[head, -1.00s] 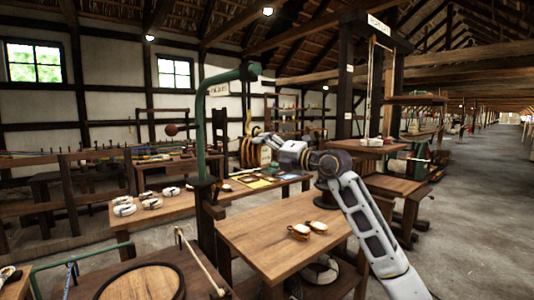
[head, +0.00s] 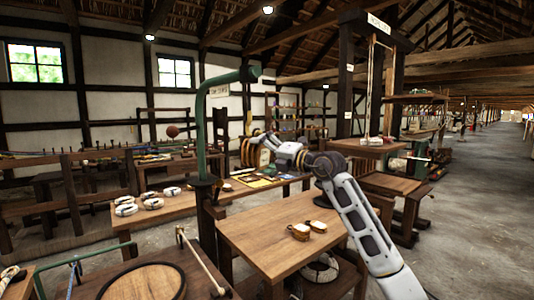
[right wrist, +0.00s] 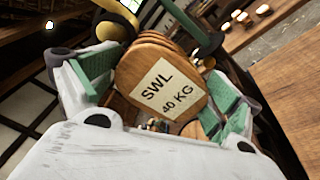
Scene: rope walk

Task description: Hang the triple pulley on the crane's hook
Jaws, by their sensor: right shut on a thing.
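The wooden triple pulley (right wrist: 160,85), with stacked rounded cheeks and a label reading "SWL 40 KG", sits between the green pads of my right gripper (right wrist: 165,100) in the right wrist view. In the head view my right gripper (head: 268,145) is shut on the pulley, which is small and partly hidden there. The green crane (head: 203,115) stands left of the gripper, its curved arm ending above and slightly left of it. I cannot make out the hook. Pulley and crane look apart in the head view. My left gripper is not in view.
A round wooden board (head: 143,282) is at the front left. Open floor lies to the right.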

